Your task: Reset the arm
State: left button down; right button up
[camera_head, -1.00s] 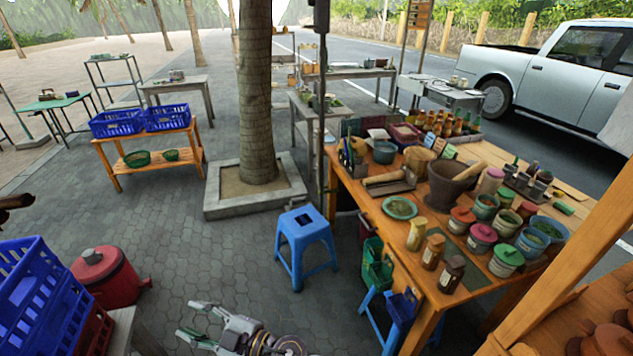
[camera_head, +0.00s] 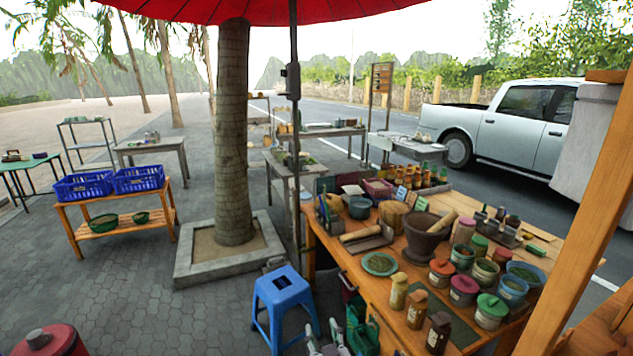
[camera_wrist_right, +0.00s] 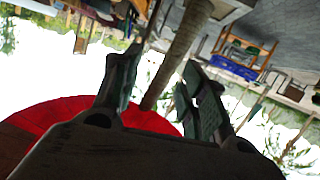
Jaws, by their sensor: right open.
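My right gripper (camera_head: 326,332) shows at the bottom edge of the head view. Its two fingertips point up the picture, apart, with nothing between them. It appears in front of the blue stool's right side. In the right wrist view the two fingers (camera_wrist_right: 160,78) stand open and empty against an upside-down view of sky, trunk and red umbrella. My left gripper is in neither view. The clay mortar (camera_head: 424,240) stands on the wooden table (camera_head: 367,283), with a pestle (camera_head: 444,221) leaning in it.
A blue stool (camera_head: 283,305) stands left of the table. A tree trunk (camera_head: 233,140) in a square planter (camera_head: 190,262) is behind it. A wooden post (camera_head: 582,220) rises at the right. Jars and bowls crowd the table. The pavement at left is largely clear.

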jog(key=s+d+f+m+g+h, duration=0.1)
jog(key=s+d+f+g+h, duration=0.1)
jog(key=s+d+f+g, duration=0.3)
jog(key=s+d+f+m+h, duration=0.1)
jog(key=d+f, duration=0.1)
jog(key=d, duration=0.6)
jog(key=s+d+f+g, duration=0.2)
jog(key=s+d+g, duration=0.15)
jog(key=s, duration=0.35)
jog(key=s+d+f+g, duration=0.2)
jog(key=s+d+g, duration=0.15)
jog(key=s, duration=0.35)
jog(key=s+f, duration=0.3)
jog(key=f, duration=3.1)
jog(key=s+d+f+g, duration=0.1)
jog(key=s+d+f, duration=0.1)
jog(key=s+f, duration=0.7)
jog(key=s+d+f+n, duration=0.1)
jog(key=s+d+f, duration=0.1)
jog(key=s+f, duration=0.7)
jog(key=s, duration=0.4)
jog(key=shift+d+f+g, duration=0.35)
jog(key=shift+d+g, duration=0.05)
